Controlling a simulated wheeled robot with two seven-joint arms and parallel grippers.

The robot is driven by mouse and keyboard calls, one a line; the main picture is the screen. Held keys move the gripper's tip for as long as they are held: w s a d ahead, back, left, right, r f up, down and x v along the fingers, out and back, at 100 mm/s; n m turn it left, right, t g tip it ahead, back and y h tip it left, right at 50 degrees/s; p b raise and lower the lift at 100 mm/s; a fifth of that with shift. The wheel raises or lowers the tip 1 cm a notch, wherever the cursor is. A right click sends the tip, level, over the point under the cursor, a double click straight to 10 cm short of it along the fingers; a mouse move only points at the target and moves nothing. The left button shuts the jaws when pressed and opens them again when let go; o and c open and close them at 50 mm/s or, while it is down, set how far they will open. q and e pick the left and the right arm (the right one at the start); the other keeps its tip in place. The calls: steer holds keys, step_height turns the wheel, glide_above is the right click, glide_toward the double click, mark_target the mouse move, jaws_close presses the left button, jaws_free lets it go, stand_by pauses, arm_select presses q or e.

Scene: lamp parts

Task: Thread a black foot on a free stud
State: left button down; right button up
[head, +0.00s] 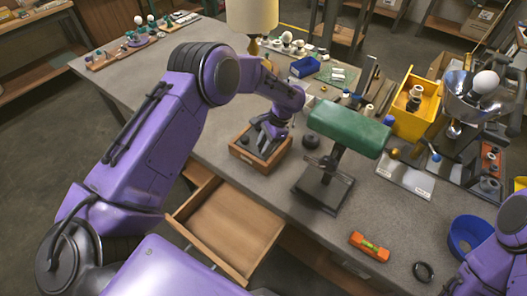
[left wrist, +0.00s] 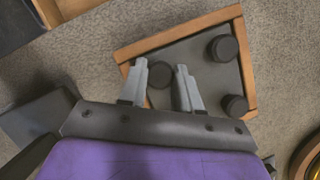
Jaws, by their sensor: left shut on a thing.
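A wooden-framed piece with a dark inner panel (head: 235,151) lies on the grey table, and its frame shows in the left wrist view (left wrist: 190,29). Two black round feet, one (left wrist: 222,48) and another (left wrist: 234,105), sit on the panel near its right side. My left gripper (head: 265,143) reaches down over the piece. In the left wrist view its fingers (left wrist: 162,88) close around a third black foot (left wrist: 160,76) over the panel's left part. I cannot tell whether this foot touches the panel, and any stud under it is hidden. My right gripper is out of view.
An open wooden drawer (head: 226,222) juts out in front. A stand with a green padded top (head: 348,128) is close on the right, with a black round part (head: 312,141) beside it. A yellow bin (head: 417,108) and an orange level (head: 369,247) lie further right.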

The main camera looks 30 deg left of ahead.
arm_select(q)
steer(key=shift+s+d+f, duration=0.1)
steer(key=shift+s+f, duration=0.15)
steer(key=shift+f, duration=0.05)
steer(key=m+y, duration=0.1)
steer(key=m, duration=0.2)
steer(key=shift+s+r+t+p, duration=0.1)
steer(key=shift+r+t+p, duration=0.05)
steer(key=shift+t+p, duration=0.2)
steer(key=shift+m+t, duration=0.35)
steer(key=shift+m, duration=0.75)
steer(key=shift+f+m+t+p, duration=0.2)
steer(key=shift+m+t+p, duration=0.15)
steer(key=shift+m, duration=0.65)
steer(key=shift+r+m+y, duration=0.1)
steer(key=shift+m+y, duration=0.2)
steer(key=shift+m, duration=0.1)
steer(key=c, duration=0.7)
jaws_free()
steer(key=shift+m+t, duration=0.3)
steer(key=shift+t, duration=0.05)
steer(key=shift+w, duration=0.25)
